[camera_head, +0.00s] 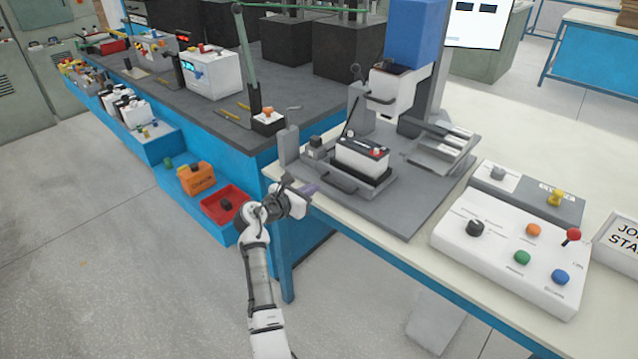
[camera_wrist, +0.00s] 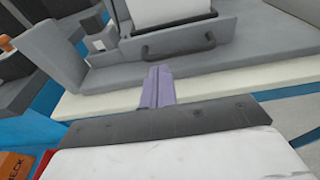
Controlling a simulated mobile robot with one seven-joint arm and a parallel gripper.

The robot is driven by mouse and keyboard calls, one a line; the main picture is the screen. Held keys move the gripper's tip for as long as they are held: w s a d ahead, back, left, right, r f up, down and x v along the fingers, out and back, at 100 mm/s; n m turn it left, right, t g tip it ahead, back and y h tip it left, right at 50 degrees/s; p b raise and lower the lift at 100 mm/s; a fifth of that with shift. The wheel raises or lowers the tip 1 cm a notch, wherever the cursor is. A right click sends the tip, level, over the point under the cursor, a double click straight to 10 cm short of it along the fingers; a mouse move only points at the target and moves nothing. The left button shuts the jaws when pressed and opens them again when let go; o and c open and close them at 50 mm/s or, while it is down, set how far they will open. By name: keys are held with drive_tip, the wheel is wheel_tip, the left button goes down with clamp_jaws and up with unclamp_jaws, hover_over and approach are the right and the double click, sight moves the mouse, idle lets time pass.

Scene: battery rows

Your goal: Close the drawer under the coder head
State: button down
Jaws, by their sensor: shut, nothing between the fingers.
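The coder head (camera_head: 393,92) is a white block under a blue housing on a grey column. The drawer (camera_head: 372,191) is a dark grey tray with a black bar handle (camera_head: 335,184) at its front. It sticks out forward of the head and carries a white battery (camera_head: 360,157) with a dark top. In the wrist view the handle (camera_wrist: 180,42) is on the drawer's front face. My gripper (camera_head: 312,189) is shut and empty, at the bench's front edge, a little left of the handle and apart from it. Its purple fingers (camera_wrist: 157,86) point towards the drawer front.
The grey base plate (camera_head: 400,219) lies on the pale bench. A control panel (camera_head: 512,252) with coloured buttons and a red-knobbed lever stands at the right. A blue-sided bench with a red bin (camera_head: 222,204) and an orange box (camera_head: 197,177) is at the left.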

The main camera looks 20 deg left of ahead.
sight(335, 173)
drive_tip(key=shift+p+x, duration=0.3)
drive_tip(key=shift+x, duration=1.5)
drive_tip(key=x, duration=0.3)
drive_tip(key=r+x, duration=0.1)
drive_tip(key=x, duration=0.4)
drive_tip(key=shift+w+d+r+b, duration=0.3)
drive_tip(key=shift+w+d+b, duration=0.05)
drive_tip(key=shift+w+b, duration=0.1)
drive_tip(key=shift+s, duration=0.1)
